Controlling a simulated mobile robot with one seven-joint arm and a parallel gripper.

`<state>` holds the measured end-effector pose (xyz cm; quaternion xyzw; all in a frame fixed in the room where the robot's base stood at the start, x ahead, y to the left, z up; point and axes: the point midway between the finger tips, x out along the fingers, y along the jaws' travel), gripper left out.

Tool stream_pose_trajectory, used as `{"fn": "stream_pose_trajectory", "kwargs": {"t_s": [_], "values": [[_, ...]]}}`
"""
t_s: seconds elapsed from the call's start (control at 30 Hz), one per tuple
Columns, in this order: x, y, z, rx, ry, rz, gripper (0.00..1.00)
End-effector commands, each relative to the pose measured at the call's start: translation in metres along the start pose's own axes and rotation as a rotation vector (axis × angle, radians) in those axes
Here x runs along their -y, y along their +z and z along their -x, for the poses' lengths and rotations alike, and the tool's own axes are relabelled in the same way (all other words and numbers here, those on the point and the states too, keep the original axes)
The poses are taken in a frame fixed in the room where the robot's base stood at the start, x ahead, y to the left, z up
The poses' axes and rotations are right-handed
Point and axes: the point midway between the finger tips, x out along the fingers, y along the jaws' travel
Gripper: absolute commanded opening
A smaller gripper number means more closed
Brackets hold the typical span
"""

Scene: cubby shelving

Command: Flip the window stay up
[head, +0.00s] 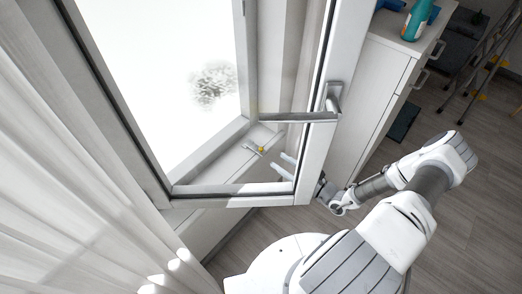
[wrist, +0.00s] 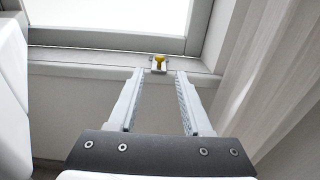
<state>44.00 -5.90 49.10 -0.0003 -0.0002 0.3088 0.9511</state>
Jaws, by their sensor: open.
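The window stay is a small metal fitting with a yellow knob (head: 261,150), low on the white window sill beside the frame. In the wrist view the yellow knob (wrist: 159,62) sits on a small metal plate, ahead of the fingers and between their tips in the picture. My gripper (head: 280,162) is open and empty, its two pale fingers pointing at the stay. In the wrist view my gripper (wrist: 159,75) shows a wide gap, and the fingers look apart from the knob. The exact tilt of the stay is too small to tell.
The window sash (head: 310,160) stands swung open beside my arm, with a metal handle (head: 332,98). A white curtain (head: 70,190) hangs at left. A white cabinet (head: 385,75) with a teal bottle (head: 418,18) stands at right. Grey floor is clear at lower right.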

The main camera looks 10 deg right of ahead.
Motion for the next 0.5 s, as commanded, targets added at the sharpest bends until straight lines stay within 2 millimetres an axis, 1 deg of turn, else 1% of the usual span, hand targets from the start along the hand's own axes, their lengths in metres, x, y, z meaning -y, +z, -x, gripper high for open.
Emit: {"fn": "stream_pose_trajectory", "kwargs": {"t_s": [0.03, 0.1, 0.3, 0.4, 0.5], "values": [[-0.001, -0.002, -0.012, 0.002, 0.003, -0.002, 0.50], [-0.001, -0.003, -0.027, 0.001, 0.003, -0.001, 0.50], [-0.001, -0.002, -0.066, 0.001, 0.003, 0.000, 0.50], [-0.001, -0.002, -0.080, 0.001, 0.002, 0.000, 0.50], [-0.001, -0.001, -0.089, 0.000, 0.001, -0.001, 0.50]]}}
